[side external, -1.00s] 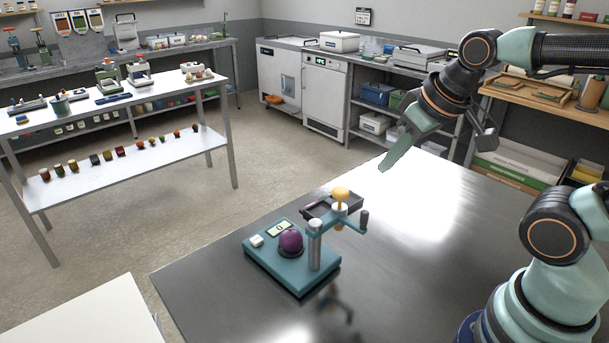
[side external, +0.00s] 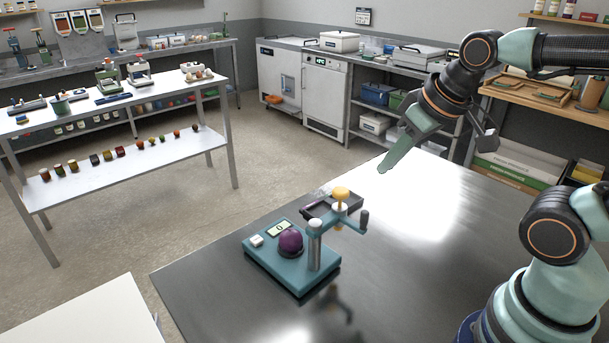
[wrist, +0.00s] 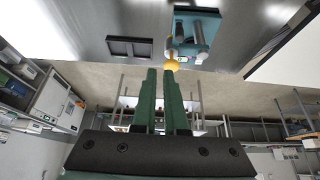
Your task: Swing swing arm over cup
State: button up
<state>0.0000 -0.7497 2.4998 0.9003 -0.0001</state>
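The device on the metal table has a teal base (side external: 300,279) with a small display and a white button. A purple ball (side external: 290,241) sits at the cup position on the base, so the cup is mostly hidden. A silver post (side external: 314,252) carries the teal swing arm (side external: 327,223), which points right, away from the ball. The swing arm bears a yellow knob (side external: 341,193) and a dark handle (side external: 364,219). The yellow knob also shows beyond my fingertips in the wrist view (wrist: 172,65). My gripper (wrist: 161,71) hangs above the table, empty, its green fingers slightly apart, clear of the device.
A black tray (side external: 318,208) lies just behind the device; it also shows in the wrist view (wrist: 132,38). The metal table (side external: 420,240) is otherwise clear around the device. A white table (side external: 85,318) stands at the lower left. Shelves and benches stand farther back.

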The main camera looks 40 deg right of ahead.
aim_at(365, 211)
jog(key=o, duration=0.4)
jog(key=shift+a, duration=0.1)
jog(key=a+f+n+g, duration=0.1)
jog(key=f+g, duration=0.1)
jog(key=f, duration=0.1)
jog(key=w+a+f+n+g, duration=0.1)
jog(key=f, duration=0.3)
jog(key=f+n+g, duration=0.1)
jog(key=f+g, duration=0.1)
jog(key=f, duration=0.2)
jog(key=shift+w+a+n+g, duration=0.3)
jog(key=shift+w+a+n, duration=0.1)
grip_shut()
dwell(1.2)
